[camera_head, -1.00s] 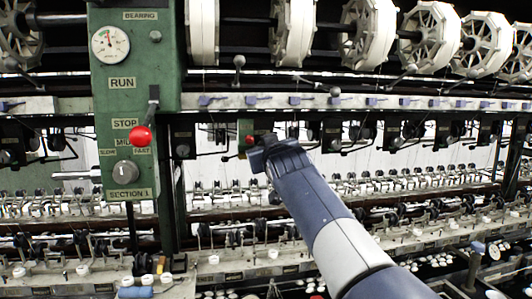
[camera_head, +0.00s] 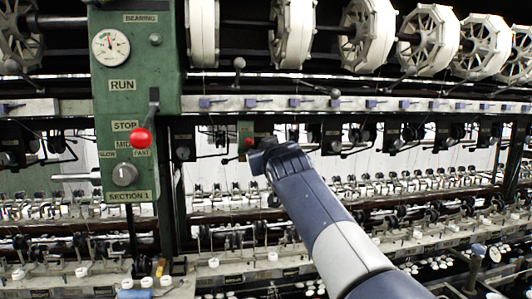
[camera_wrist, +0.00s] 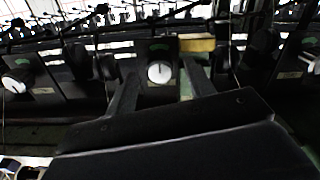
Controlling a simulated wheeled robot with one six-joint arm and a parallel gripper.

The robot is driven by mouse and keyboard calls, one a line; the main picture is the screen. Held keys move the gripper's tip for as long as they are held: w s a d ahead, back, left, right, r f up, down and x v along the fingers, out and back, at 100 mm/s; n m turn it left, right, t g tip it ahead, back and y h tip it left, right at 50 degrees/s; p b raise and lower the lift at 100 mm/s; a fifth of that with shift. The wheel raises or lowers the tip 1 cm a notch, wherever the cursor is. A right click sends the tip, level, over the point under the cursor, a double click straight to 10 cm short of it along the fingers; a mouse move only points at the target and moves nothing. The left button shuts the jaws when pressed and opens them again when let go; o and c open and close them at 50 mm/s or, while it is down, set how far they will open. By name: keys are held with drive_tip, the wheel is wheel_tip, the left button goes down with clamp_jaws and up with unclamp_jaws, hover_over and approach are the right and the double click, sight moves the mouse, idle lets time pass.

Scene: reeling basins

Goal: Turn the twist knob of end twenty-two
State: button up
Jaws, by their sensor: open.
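In the wrist view a round white knob (camera_wrist: 159,72) sits on a black box with a green mark above it. My gripper (camera_wrist: 158,88) is open, with one dark finger on each side of this knob; I cannot tell whether they touch it. Similar white knobs stand at the left (camera_wrist: 15,82) and at the right edge (camera_wrist: 315,64). No end number is readable, so I cannot tell which is end twenty-two. In the head view my gripper (camera_head: 262,155) is at the row of black boxes, and its fingertips and the knob are hidden.
A green control panel (camera_head: 123,105) with a red-balled lever (camera_head: 140,138) stands left of my arm. A small red button (camera_head: 249,142) is just beside the gripper. White reels (camera_head: 292,32) line the top. A crowded machine bed runs below.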

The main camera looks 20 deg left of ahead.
drive_tip(key=b+v, duration=0.4)
drive_tip(key=v, duration=0.7)
drive_tip(key=shift+a, duration=0.15)
drive_tip(key=p+x, duration=0.4)
drive_tip(key=x, duration=0.6)
drive_tip(key=shift+w, duration=0.4)
drive_tip(key=shift+a, duration=0.1)
